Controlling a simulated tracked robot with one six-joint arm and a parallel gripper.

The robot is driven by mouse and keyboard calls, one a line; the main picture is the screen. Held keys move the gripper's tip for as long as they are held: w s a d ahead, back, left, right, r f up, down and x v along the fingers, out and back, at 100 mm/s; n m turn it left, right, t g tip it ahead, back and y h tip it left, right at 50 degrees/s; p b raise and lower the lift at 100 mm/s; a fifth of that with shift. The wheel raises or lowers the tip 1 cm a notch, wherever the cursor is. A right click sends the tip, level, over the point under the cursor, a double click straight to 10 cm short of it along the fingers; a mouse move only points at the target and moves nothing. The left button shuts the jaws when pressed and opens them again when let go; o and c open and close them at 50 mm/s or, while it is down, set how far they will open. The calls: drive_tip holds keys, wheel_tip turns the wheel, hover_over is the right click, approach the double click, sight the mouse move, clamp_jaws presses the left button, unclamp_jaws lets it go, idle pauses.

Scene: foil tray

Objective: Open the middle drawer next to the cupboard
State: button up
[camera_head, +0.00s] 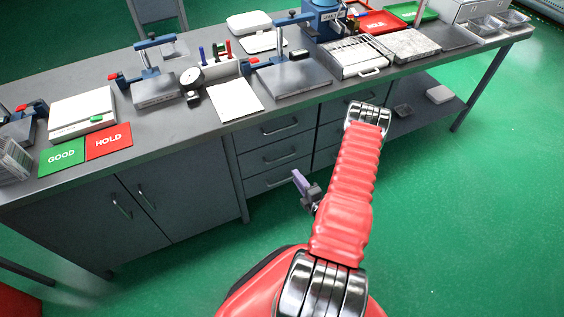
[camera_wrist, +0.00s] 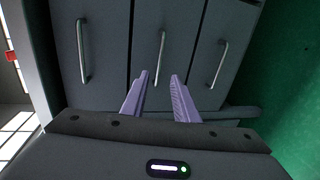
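The drawer stack stands right of the grey cupboard (camera_head: 135,215). The middle drawer (camera_head: 262,161) looks shut, with a silver bar handle (camera_head: 281,159). In the wrist view the stack appears turned sideways, and the middle drawer's handle (camera_wrist: 161,55) is upright at the centre. My gripper (camera_head: 297,175) is in front of the drawers in the head view. In the wrist view my gripper (camera_wrist: 159,77) has its two purple fingers apart, with nothing held. The fingertips lie either side of the handle's lower end in the picture; I cannot tell the remaining depth gap.
The top drawer handle (camera_wrist: 82,50) and bottom drawer handle (camera_wrist: 218,63) flank the middle one. A second drawer column (camera_head: 326,134) stands to the right, partly behind my arm. The worktop above is crowded with tools and trays. Green floor (camera_head: 470,220) is clear at the right.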

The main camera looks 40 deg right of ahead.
drive_tip(key=x, duration=1.3)
drive_tip(key=shift+w, duration=0.25)
drive_tip(key=shift+d, duration=0.1)
drive_tip(key=shift+c, duration=0.6)
clamp_jaws()
